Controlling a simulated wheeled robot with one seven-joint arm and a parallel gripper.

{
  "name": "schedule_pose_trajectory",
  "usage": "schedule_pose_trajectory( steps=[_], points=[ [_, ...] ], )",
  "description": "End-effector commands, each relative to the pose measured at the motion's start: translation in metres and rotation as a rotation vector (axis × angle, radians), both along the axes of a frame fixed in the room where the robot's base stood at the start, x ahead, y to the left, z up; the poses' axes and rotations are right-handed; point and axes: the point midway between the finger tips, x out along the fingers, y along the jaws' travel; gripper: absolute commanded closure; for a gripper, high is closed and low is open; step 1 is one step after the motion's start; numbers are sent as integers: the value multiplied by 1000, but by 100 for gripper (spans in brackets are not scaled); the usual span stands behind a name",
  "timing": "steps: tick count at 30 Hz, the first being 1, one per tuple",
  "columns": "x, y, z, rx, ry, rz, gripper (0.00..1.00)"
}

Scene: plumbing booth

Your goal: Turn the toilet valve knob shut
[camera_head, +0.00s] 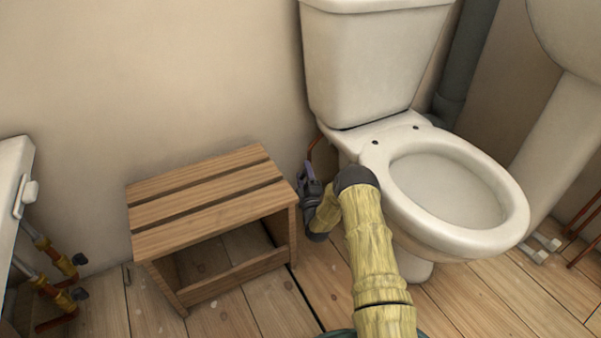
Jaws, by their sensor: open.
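The white toilet (450,190) stands against the back wall right of centre, its tank (375,60) above the bowl. A thin copper pipe (313,148) shows low at the wall, just left of the tank's base. I cannot make out the valve knob; the area below this pipe is covered by my gripper and arm. My yellow arm reaches up from the bottom edge and bends left beside the bowl. My dark gripper (309,171) is open, low between the stool and the toilet, close to the pipe. I cannot tell whether it touches anything.
A slatted wooden stool (210,206) stands close left of my gripper, leaving a narrow gap. A white fixture with copper pipes (54,262) is at the far left. A white pedestal (566,145) and a grey waste pipe (470,60) are at the right. Plank floor is clear in front.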

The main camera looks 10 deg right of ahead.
Motion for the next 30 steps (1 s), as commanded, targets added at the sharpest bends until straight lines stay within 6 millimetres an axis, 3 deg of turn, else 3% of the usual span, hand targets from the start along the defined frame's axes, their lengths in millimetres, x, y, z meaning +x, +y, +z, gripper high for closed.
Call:
schedule_pose_trajectory(
  steps=[8,15,23,30],
  points=[
    [1,13,1,0,0,18,40],
    [1,21,1,1,0,30,85],
    [1,18,1,31,-24,26,85],
    [1,16,1,165,-138,24,85]
  ],
)
